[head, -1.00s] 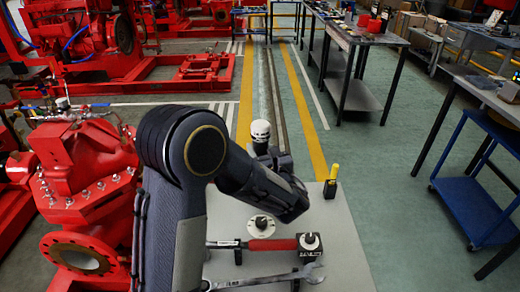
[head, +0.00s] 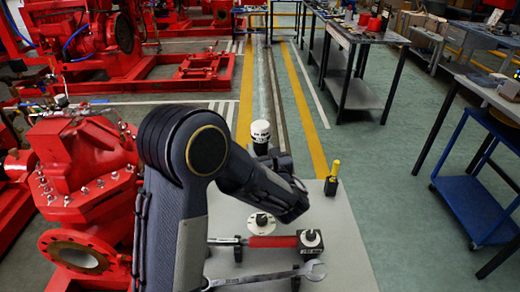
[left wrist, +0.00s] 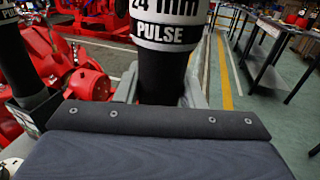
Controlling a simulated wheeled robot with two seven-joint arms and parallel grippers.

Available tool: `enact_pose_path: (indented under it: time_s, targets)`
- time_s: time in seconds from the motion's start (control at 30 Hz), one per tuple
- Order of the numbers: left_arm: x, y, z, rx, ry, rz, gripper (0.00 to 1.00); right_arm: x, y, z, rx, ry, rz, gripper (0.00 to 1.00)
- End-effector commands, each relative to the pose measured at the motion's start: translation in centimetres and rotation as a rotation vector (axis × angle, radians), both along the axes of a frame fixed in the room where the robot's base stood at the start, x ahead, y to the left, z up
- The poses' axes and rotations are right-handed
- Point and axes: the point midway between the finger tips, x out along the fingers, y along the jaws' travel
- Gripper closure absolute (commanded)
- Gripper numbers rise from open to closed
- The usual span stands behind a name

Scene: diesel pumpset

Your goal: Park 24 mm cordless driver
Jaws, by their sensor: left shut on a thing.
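The cordless driver has a white top (head: 260,130) and a black body. A second black tool with a "PULSE" band (left wrist: 10,42) stands at the left of the wrist view, in a dark holder (left wrist: 32,108) with a white label. My arm hides part of the bench in the head view. My right gripper is not in view.
On the bench are a white disc with a black knob (head: 261,223), a red-handled wrench (head: 272,242), a black labelled block (head: 310,241), a spanner (head: 285,274) and a yellow-topped item (head: 333,178). A red pump (head: 85,165) stands left.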

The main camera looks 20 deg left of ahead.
Motion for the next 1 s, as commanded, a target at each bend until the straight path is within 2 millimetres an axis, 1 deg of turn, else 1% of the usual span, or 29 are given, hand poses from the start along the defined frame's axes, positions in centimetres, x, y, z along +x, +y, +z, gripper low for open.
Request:
enact_pose_path:
  time_s: [0.27,0.3,0.47,0.5,0.77,0.87,1.0]
  targets:
    - [0.0,0.0,-0.5,0.001,-0.004,0.000,1.00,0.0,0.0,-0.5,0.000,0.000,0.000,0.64]
    - [0.0,0.0,-0.4,0.001,-0.004,0.000,0.62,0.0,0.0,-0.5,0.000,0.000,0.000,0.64]
    - [0.0,0.0,-0.4,0.001,-0.002,0.000,0.41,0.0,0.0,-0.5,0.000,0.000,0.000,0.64]
    - [0.0,0.0,-0.4,0.001,-0.002,0.000,0.39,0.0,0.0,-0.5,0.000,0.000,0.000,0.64]
    - [-0.1,-0.1,-0.6,-0.001,0.003,-0.001,0.39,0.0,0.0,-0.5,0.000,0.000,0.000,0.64]
    - [-0.7,-0.7,-0.6,-0.001,0.001,-0.002,0.39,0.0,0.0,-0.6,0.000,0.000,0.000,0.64]
    - [-2.3,-2.4,-0.6,-0.001,0.001,-0.006,0.39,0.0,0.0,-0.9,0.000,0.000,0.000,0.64]
